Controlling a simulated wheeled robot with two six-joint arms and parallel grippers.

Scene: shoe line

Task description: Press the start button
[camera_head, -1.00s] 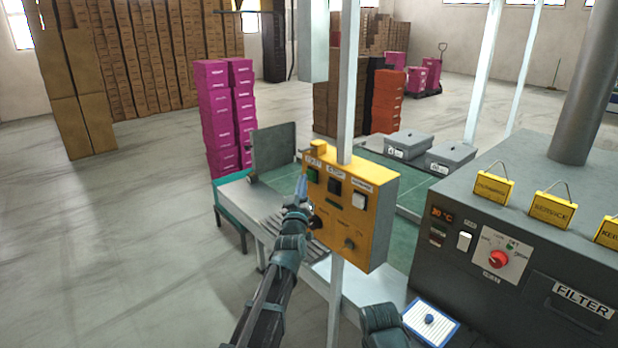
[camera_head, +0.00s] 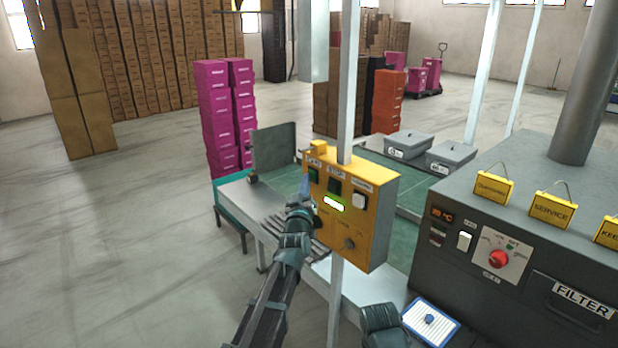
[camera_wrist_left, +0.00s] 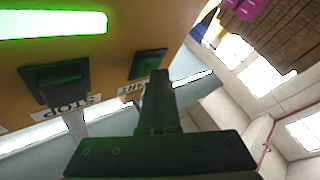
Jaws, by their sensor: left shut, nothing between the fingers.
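The yellow control box (camera_head: 375,235) hangs on a pale post in the head view. Its start button (camera_head: 313,175) is dark green, at the upper left of its front; it also shows in the left wrist view (camera_wrist_left: 150,63). A dark stop button (camera_head: 334,186) sits to its right. A bar-shaped lamp (camera_head: 333,203) glows bright green below them. My left gripper (camera_head: 303,189) is shut and empty, just in front of the box by the start button. In the left wrist view its fingertips (camera_wrist_left: 160,78) overlap the button's edge; I cannot tell if they touch. My right gripper's fingers are not visible.
A white button (camera_head: 359,201) and a dark knob (camera_head: 349,243) are also on the box. The conveyor bench (camera_head: 235,196) lies behind the box. Open floor lies left.

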